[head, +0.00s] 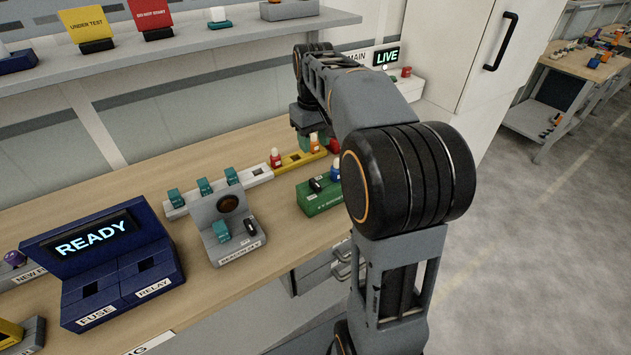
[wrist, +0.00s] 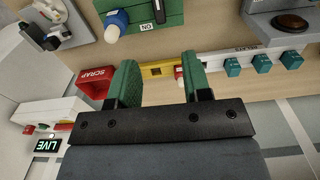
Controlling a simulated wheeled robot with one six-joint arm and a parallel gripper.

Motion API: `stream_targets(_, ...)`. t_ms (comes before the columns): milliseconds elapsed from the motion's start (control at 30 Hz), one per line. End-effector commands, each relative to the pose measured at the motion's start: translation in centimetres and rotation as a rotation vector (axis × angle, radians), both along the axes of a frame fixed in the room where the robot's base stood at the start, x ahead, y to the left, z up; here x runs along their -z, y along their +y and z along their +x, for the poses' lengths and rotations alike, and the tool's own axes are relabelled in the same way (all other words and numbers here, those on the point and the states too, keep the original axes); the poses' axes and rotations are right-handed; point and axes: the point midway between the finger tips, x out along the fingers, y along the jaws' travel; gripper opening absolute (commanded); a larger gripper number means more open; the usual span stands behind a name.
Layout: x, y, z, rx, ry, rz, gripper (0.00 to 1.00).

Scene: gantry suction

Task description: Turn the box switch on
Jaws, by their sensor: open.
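A green box (head: 322,202) stands on the bench, with a black switch (head: 318,184) on its top and a blue-and-white piece (head: 336,171) beside it. In the wrist view the green box (wrist: 172,22) is at the top, with its black switch (wrist: 158,11) and an upside-down label (wrist: 147,27) that seems to read ON. The switch's setting is unclear. My gripper (wrist: 158,78) is open, with green fingers apart and nothing held. In the head view my gripper (head: 312,142) hangs over the back of the bench, beyond the green box and apart from it.
A grey box (head: 232,240) with another black switch is left of the green box. A shelf (head: 190,38) overhangs the back.

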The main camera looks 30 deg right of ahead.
Motion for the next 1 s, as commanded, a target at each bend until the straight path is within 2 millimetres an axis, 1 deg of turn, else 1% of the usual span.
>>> stream_targets(167,2.6,-0.1,0.1,-0.001,0.007,0.002,0.45)
stream_targets(400,7.3,-0.1,0.1,-0.001,0.007,0.001,0.45)
stream_targets(600,10.5,-0.1,0.1,-0.001,0.006,0.001,0.45)
stream_targets(800,12.5,-0.1,0.1,-0.002,0.004,0.001,0.45)
stream_targets(1000,13.2,-0.1,0.1,-0.002,0.002,0.001,0.45)
